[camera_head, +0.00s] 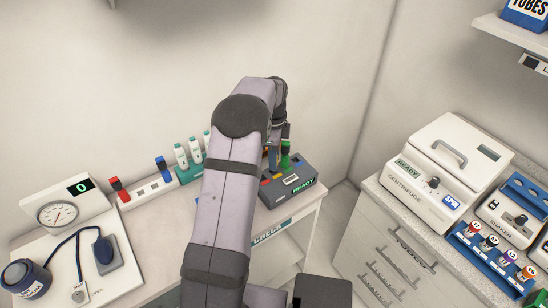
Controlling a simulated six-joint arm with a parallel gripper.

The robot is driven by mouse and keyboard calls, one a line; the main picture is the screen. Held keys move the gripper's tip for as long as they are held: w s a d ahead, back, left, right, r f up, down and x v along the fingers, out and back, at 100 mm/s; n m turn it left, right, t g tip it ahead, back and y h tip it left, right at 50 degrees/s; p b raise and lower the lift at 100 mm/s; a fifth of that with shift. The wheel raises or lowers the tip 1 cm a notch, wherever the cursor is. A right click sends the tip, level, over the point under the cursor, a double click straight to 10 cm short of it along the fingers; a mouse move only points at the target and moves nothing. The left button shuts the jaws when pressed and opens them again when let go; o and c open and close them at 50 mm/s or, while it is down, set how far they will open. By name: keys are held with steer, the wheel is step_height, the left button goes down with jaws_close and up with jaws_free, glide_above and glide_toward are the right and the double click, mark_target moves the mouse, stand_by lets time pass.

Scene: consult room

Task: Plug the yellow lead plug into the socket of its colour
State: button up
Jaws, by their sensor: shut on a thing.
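A dark grey box (302,187) with a lit READY display sits at the right end of the left counter. Coloured marks show on its top, a red one nearer the front left and a yellow one (278,176) behind it. My gripper (272,156) points down over the box's back left part. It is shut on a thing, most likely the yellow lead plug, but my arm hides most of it. I cannot tell whether the plug touches the socket. A green part (286,161) stands upright at the back of the box, just right of my gripper.
A white strip (140,191) holds a red plug (116,187) and a blue plug (163,168). White-and-green bottles (181,156) stand beside it in a teal rack. A centrifuge (445,165) stands on the right counter, across a gap.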

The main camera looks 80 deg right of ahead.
steer(key=shift+f+b, duration=0.75)
steer(key=shift+f, duration=0.85)
steer(key=o, duration=1.1)
steer(key=shift+r+b, duration=1.4)
steer(key=shift+r, duration=2.3)
